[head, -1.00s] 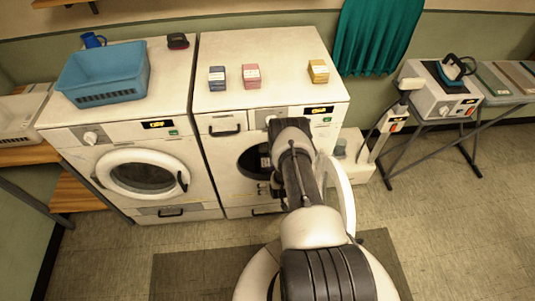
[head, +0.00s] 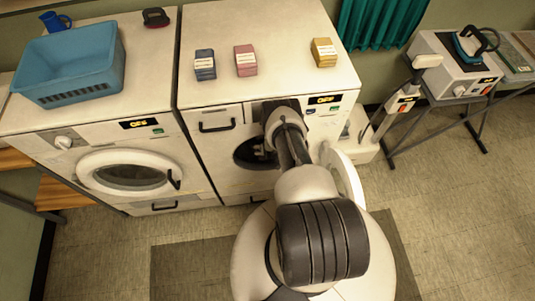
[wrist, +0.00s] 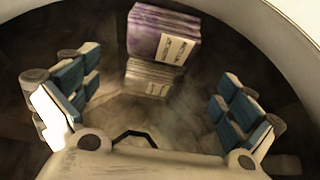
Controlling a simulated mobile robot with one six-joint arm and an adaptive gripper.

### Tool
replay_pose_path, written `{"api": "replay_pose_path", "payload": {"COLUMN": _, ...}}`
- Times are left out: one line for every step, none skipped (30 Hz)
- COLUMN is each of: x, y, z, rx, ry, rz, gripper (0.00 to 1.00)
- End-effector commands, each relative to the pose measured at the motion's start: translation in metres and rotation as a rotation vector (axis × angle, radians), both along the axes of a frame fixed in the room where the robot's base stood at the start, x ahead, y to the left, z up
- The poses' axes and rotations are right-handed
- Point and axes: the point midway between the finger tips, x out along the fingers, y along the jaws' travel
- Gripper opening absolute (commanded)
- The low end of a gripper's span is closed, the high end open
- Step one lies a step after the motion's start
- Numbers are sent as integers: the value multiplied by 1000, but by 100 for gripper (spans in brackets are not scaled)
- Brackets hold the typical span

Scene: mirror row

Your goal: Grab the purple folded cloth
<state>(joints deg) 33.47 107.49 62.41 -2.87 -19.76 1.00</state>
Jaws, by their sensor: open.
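The purple folded cloth (wrist: 163,38) shows in the wrist view, a layered stack with a white label, inside the dark round drum of the right washing machine (head: 205,155). A paler layered shape below it looks like its reflection in the drum wall. My gripper (wrist: 158,105) is open and empty, with its blue-padded fingers spread to the left and right. The cloth lies ahead of it, between the fingers' lines and apart from them. In the head view my arm covers much of the machine's opening, and the cloth is hidden there.
The machine's door (head: 343,180) stands open to the right of my arm. The drum rim (wrist: 285,35) curves close around the gripper. Blue, pink and yellow boxes stand on top. A blue basket (head: 70,65) sits on the left machine (head: 120,160). A steam station (head: 455,65) stands at right.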

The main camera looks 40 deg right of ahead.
Motion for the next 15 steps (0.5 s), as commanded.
{"api": "replay_pose_path", "payload": {"x": 4, "y": -2, "z": -13, "rx": -1, "ry": -1, "rz": 1, "gripper": 100}}
{"api": "replay_pose_path", "payload": {"x": 6, "y": -4, "z": -17, "rx": -1, "ry": -1, "rz": 1, "gripper": 100}}
{"api": "replay_pose_path", "payload": {"x": 9, "y": -5, "z": -22, "rx": -1, "ry": -1, "rz": 1, "gripper": 100}}
{"api": "replay_pose_path", "payload": {"x": 10, "y": -6, "z": -26, "rx": -1, "ry": -1, "rz": 1, "gripper": 100}}
{"api": "replay_pose_path", "payload": {"x": 12, "y": -7, "z": -28, "rx": -1, "ry": -1, "rz": 1, "gripper": 100}}
{"api": "replay_pose_path", "payload": {"x": 13, "y": -8, "z": -31, "rx": -1, "ry": -1, "rz": 0, "gripper": 100}}
{"api": "replay_pose_path", "payload": {"x": 15, "y": -9, "z": -32, "rx": -1, "ry": -1, "rz": 0, "gripper": 100}}
{"api": "replay_pose_path", "payload": {"x": 15, "y": -9, "z": -34, "rx": 0, "ry": 0, "rz": 0, "gripper": 100}}
{"api": "replay_pose_path", "payload": {"x": 16, "y": -10, "z": -35, "rx": 0, "ry": 0, "rz": 0, "gripper": 100}}
{"api": "replay_pose_path", "payload": {"x": 16, "y": -10, "z": -35, "rx": 0, "ry": 0, "rz": 0, "gripper": 100}}
{"api": "replay_pose_path", "payload": {"x": 17, "y": -10, "z": -36, "rx": 0, "ry": 0, "rz": 0, "gripper": 100}}
{"api": "replay_pose_path", "payload": {"x": 17, "y": -10, "z": -38, "rx": 1, "ry": 1, "rz": 0, "gripper": 100}}
{"api": "replay_pose_path", "payload": {"x": 17, "y": -11, "z": -41, "rx": 0, "ry": 0, "rz": 0, "gripper": 100}}
{"api": "replay_pose_path", "payload": {"x": 18, "y": -11, "z": -44, "rx": -1, "ry": -1, "rz": 0, "gripper": 100}}
{"api": "replay_pose_path", "payload": {"x": 18, "y": -12, "z": -51, "rx": 0, "ry": 0, "rz": 0, "gripper": 100}}
